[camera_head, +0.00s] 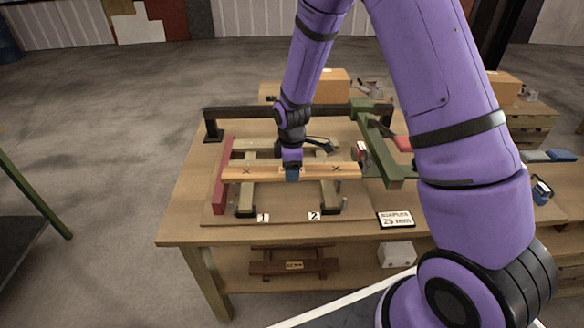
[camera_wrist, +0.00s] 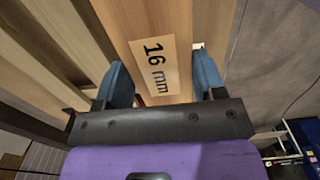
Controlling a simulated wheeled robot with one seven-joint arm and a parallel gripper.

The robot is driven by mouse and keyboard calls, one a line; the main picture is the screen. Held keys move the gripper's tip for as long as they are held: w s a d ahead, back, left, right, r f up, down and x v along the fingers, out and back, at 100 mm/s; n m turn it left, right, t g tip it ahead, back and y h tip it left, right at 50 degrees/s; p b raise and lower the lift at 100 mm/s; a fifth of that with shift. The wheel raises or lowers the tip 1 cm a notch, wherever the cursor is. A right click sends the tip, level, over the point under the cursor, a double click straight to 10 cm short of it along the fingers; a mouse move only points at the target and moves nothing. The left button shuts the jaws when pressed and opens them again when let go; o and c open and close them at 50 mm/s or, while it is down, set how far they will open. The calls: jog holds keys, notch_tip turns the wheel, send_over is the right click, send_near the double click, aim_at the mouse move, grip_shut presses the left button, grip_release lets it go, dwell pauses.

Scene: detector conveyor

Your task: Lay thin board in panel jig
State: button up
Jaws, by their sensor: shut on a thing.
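The thin board (camera_head: 325,172) is a long pale wooden strip with dark X marks, lying left to right across the panel jig. In the wrist view, the board (camera_wrist: 190,28) carries a "16 mm" label. My gripper (camera_head: 292,175) is shut on it near its middle, and in the wrist view the blue fingers of my gripper (camera_wrist: 160,80) flank it. The jig has a red side stop (camera_head: 219,190) at the left and tan rails (camera_head: 329,198) numbered 1 and 2. The board's left end is close to the red stop. I cannot tell whether it touches the rails or hangs above them.
A dark bar (camera_head: 250,113) runs along the jig's back, and a green arm (camera_head: 380,145) stands at its right. A "25 mm" sign (camera_head: 396,219) lies on the bench's front edge. Dark brown wooden pieces (camera_head: 294,263) sit on the shelf below.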

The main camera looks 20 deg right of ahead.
jog(key=shift+f, duration=2.45)
jog(key=shift+f, duration=1.5)
jog(key=o, duration=1.1)
notch_tip(320, 180, up, 11)
jog(key=shift+f, duration=0.1)
